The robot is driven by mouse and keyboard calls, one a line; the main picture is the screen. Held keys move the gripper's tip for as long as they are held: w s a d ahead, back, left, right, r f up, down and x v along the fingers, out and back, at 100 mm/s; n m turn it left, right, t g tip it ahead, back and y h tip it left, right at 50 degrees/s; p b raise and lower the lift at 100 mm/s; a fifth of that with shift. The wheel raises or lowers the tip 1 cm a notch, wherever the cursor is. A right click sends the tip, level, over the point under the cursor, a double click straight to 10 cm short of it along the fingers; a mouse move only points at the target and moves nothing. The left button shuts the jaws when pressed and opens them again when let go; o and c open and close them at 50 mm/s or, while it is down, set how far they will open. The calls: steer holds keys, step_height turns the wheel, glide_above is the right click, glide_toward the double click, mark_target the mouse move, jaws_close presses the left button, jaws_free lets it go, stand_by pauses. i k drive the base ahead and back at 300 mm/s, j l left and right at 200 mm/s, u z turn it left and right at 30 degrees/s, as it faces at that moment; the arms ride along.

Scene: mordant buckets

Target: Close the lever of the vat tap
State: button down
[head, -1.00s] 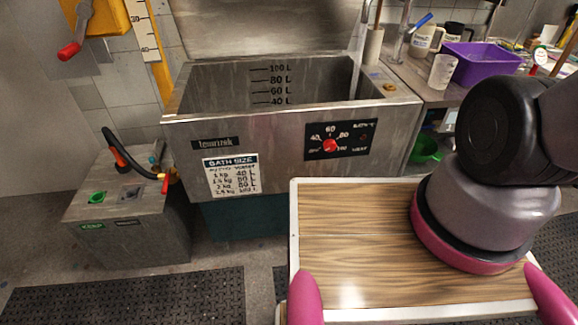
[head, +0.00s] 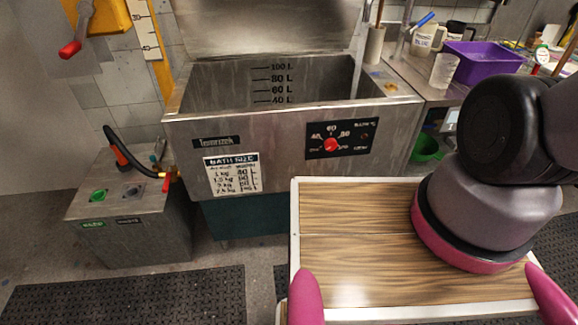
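The vat (head: 268,166) is a grey metal tank with its lid raised, a dial and a bath-size label on its front. The vat tap (head: 174,173) is a small brass fitting at the vat's lower left side. Its small red lever (head: 166,184) appears to point downward, but it is too small to tell its exact angle. Part of my arm fills the right side, well away from the tap.
A grey box (head: 140,225) with a black hose (head: 125,150) stands below and left of the tap. A yellow wall unit (head: 103,17) has a red-handled lever. A counter at right holds a purple tub (head: 482,64). Open floor lies before the vat's left side.

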mark_target(429, 17)
steer(key=i+l, duration=0.35)
steer(key=i, duration=0.2)
steer(key=i+l+z, duration=0.1)
steer(key=i+l, duration=0.25)
steer(key=i, duration=0.2)
